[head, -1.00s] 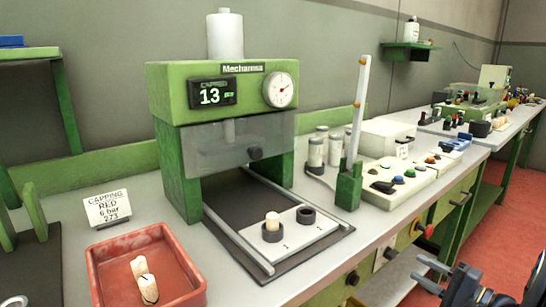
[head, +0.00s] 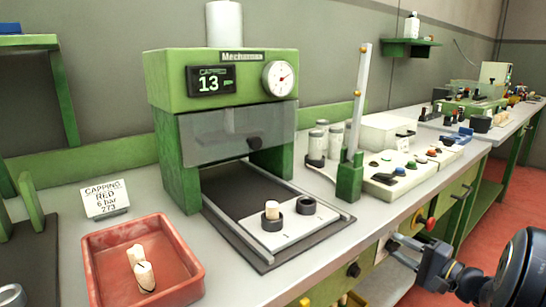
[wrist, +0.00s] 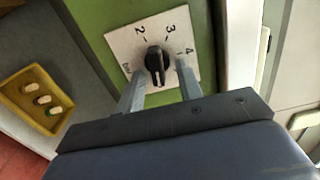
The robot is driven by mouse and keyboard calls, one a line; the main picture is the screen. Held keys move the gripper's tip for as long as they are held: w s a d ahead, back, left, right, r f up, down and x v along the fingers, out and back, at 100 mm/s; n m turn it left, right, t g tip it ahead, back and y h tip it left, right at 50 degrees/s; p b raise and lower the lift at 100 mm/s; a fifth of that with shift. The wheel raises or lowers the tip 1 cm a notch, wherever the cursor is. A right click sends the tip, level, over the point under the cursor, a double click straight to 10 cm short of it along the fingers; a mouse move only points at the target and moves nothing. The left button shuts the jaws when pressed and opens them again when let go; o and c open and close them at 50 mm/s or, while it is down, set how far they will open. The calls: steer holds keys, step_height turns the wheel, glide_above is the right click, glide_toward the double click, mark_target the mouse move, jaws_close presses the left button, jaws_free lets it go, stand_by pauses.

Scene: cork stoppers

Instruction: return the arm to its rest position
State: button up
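A black selector knob (wrist: 155,62) on a white plate marked 2, 3 and 4 shows just beyond the fingers; contact cannot be told. In the head view my arm (head: 438,263) enters at the lower right and reaches to the bench's front panel. My gripper (head: 392,244) is small there, close to that panel.
The green press (head: 220,85) reads 13, with a cork (head: 272,210) on its sliding plate. A red tray (head: 185,282) holds corks at the front left. A yellow tray (wrist: 20,91) with corks shows in the wrist view. The aisle floor (head: 480,205) is clear.

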steer(key=n+b, duration=0.2)
steer(key=n, duration=0.3)
steer(key=shift+a+r, duration=0.1)
steer(key=n, duration=0.3)
steer(key=n+b, duration=0.1)
steer(key=n, duration=0.1)
steer(key=shift+s+a+r, duration=0.1)
steer(key=shift+r, duration=0.2)
